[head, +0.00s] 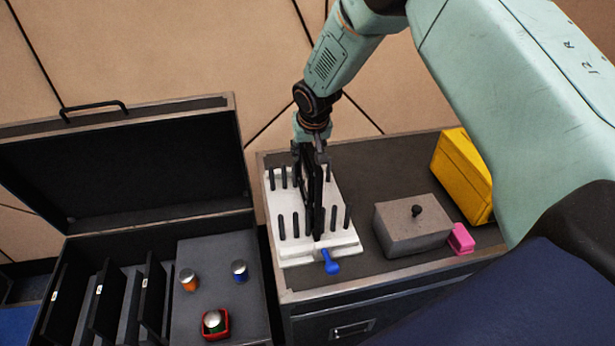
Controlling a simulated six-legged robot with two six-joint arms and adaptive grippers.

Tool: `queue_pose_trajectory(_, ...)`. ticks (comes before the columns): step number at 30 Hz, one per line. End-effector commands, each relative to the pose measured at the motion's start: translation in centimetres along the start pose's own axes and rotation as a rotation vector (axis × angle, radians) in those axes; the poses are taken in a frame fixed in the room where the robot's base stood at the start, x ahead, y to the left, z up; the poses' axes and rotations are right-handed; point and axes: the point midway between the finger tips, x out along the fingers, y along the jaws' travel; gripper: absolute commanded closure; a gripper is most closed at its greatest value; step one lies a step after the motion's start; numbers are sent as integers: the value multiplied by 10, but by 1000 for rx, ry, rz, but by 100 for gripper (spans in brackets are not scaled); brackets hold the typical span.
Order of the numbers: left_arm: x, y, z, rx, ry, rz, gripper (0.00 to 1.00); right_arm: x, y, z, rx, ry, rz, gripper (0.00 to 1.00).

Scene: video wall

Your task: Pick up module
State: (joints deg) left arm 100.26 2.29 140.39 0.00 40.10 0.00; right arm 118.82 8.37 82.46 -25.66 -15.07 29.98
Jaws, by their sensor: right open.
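A thin black module (316,205) stands upright, edge-on to me, among the dark pegs of a white rack (292,248) on the cabinet top. My right gripper (311,158) comes down from above and is open at the module's upper end. The fingers are dark against the dark module, so I cannot tell whether they touch it. Several more black panels (110,298) with small white labels stand in the open case at the left. My left gripper is not in view.
A blue-handled item (331,262) lies at the rack's front. A grey box with a knob (411,232), a pink block (461,239) and a yellow case (463,172) stand right.

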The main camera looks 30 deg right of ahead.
Motion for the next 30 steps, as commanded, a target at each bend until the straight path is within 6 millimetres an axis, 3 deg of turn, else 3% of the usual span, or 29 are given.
queue_pose_trajectory(3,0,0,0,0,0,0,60,0,0,0,0,0,0,60)
queue_pose_trajectory(17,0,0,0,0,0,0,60,0,0,0,0,0,0,99)
queue_pose_trajectory(30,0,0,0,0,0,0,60,1,0,2,0,-4,1,100)
